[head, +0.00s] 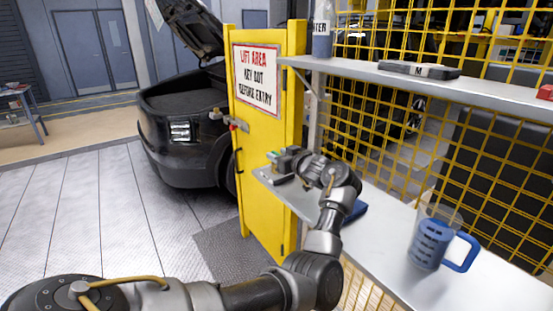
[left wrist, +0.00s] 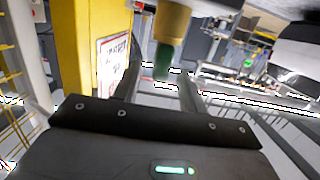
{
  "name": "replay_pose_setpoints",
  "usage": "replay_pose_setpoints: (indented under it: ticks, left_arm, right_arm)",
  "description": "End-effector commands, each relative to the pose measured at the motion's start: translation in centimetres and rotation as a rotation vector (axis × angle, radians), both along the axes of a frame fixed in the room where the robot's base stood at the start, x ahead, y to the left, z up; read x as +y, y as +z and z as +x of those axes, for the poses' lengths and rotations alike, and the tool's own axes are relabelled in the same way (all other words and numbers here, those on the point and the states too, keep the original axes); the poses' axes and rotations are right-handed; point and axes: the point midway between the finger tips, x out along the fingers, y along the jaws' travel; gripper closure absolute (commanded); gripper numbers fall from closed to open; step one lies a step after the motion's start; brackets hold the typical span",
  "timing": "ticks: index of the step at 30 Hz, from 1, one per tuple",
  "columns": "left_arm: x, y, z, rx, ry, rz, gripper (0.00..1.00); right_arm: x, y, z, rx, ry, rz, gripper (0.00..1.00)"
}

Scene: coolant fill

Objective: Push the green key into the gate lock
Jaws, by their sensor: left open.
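The gate lock (head: 237,124) is a grey fitting with a red part on the gate's left edge, apart from the gripper. My right gripper is out of view.
The lower shelf (head: 390,275) holds a blue jug (head: 430,245) and a blue flat thing (head: 356,210). The upper shelf (head: 480,88) carries a bottle (head: 323,30) and a dark flat case (head: 418,69). Yellow mesh stands behind. A black car (head: 185,125) is beyond the gate.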

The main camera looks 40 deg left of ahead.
Motion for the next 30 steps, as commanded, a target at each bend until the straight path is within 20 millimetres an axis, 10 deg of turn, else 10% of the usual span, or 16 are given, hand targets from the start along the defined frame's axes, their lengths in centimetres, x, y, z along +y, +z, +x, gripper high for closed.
replay_pose_setpoints:
  ticks: [16,25,30]
  left_arm:
    - [3.5,-0.6,1.3,-0.001,0.001,-0.001,0.58]
    - [3.5,-0.6,1.3,0.0,0.001,-0.001,0.97]
    - [3.5,-0.5,1.2,0.0,0.001,0.0,1.0]
  right_arm:
    - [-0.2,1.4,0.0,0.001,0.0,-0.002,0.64]
    - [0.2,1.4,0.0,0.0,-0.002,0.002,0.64]
    - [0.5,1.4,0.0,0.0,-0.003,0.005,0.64]
